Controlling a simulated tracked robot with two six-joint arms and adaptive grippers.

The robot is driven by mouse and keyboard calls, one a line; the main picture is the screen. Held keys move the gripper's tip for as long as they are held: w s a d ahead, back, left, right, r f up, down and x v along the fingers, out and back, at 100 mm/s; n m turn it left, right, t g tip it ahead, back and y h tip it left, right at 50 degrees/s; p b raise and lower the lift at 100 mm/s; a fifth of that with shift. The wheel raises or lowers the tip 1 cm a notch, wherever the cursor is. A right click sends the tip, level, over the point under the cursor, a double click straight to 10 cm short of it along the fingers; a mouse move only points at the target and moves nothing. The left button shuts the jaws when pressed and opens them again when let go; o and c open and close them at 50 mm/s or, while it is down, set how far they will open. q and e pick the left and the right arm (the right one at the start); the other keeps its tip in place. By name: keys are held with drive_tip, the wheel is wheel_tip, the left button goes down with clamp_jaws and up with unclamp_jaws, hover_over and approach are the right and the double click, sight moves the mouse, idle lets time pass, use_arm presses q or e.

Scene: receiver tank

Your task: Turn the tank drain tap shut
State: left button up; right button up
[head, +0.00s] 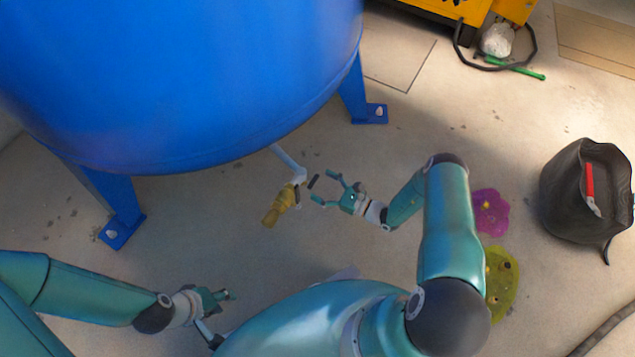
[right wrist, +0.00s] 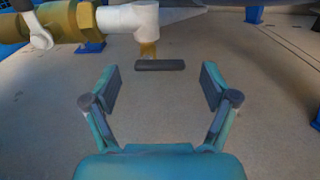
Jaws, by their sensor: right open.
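The drain tap has a brass body (head: 278,206) on a white pipe (head: 290,164) under the blue tank (head: 190,75). Its short dark bar handle (head: 313,181) sticks out to the right of the body. In the right wrist view, the dark handle (right wrist: 160,65) lies crosswise below a brass stem, with the brass body (right wrist: 68,22) at upper left. My right gripper (head: 325,187) is open and empty, pointing at the handle; in its wrist view (right wrist: 161,82) the handle lies ahead between the fingers, not visibly touched. My left gripper (head: 225,295) is at lower left, away from the tap; its opening is unclear.
Blue tank legs are bolted to the floor at left (head: 122,228) and right (head: 368,112). At right are a dark bag (head: 575,195) with a red-handled tool (head: 590,185), and magenta (head: 490,212) and yellow-green (head: 500,285) patches. Floor around the tap looks clear.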

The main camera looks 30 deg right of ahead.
drive_tip(key=v, duration=1)
drive_tip(key=shift+a, duration=0.1)
